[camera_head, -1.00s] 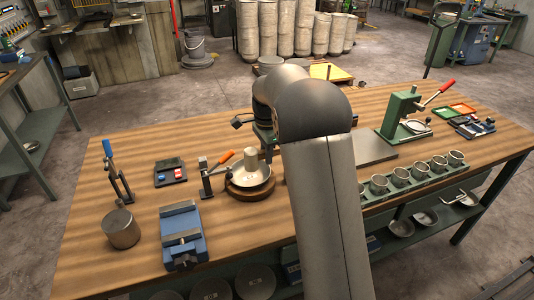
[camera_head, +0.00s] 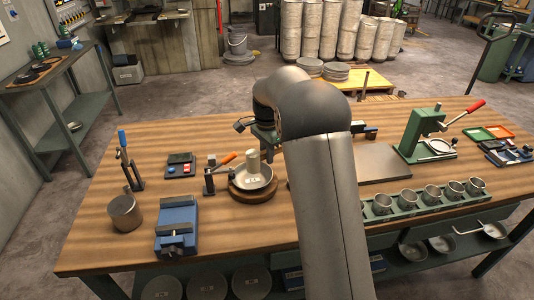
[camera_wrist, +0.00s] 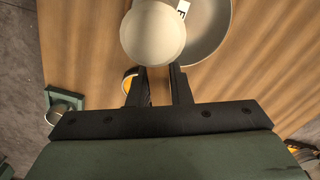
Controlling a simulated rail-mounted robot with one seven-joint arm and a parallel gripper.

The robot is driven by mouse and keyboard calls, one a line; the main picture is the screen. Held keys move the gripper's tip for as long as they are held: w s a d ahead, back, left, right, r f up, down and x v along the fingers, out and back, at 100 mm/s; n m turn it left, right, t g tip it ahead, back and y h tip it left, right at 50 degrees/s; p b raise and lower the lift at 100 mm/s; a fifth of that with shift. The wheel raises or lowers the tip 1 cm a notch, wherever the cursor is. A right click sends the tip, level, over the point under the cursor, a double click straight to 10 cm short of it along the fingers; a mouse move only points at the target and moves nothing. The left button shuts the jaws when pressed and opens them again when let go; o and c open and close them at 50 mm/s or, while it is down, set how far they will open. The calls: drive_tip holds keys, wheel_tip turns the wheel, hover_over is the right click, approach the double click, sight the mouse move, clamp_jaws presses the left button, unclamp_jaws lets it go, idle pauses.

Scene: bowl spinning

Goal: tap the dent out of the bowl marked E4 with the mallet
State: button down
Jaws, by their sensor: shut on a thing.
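The metal bowl (camera_head: 264,183) sits on a round wooden base (camera_head: 272,192) on the bench. A white label shows inside it, too small to read; in the wrist view the bowl (camera_wrist: 222,30) shows part of a label, cut off by the pale mallet head. The mallet's pale cylindrical head (camera_head: 252,160) is upright over the bowl, its lower end inside the rim; I cannot tell whether it touches. It also shows in the wrist view (camera_wrist: 152,32). My gripper (camera_wrist: 157,72) is shut on the mallet beside its head; the handle is mostly hidden. No dent is visible.
A clamp with an orange handle (camera_head: 228,159) stands just left of the bowl. A blue vise (camera_head: 176,228), a metal cylinder (camera_head: 124,211) and a blue-handled clamp (camera_head: 122,140) are farther left. Right are a flat plate (camera_head: 375,163), a rack of cups (camera_head: 420,198) and a green press (camera_head: 425,130).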

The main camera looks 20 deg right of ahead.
wheel_tip(320, 180, down, 8)
drive_tip(key=b, duration=0.5)
drive_tip(key=shift+r, duration=0.25)
drive_tip(key=shift+r+p, duration=0.55)
drive_tip(key=shift+p, duration=0.05)
wheel_tip(320, 180, up, 5)
drive_tip(key=p, duration=0.3)
drive_tip(key=shift+r+p, duration=0.15)
drive_tip(key=shift+p, duration=0.2)
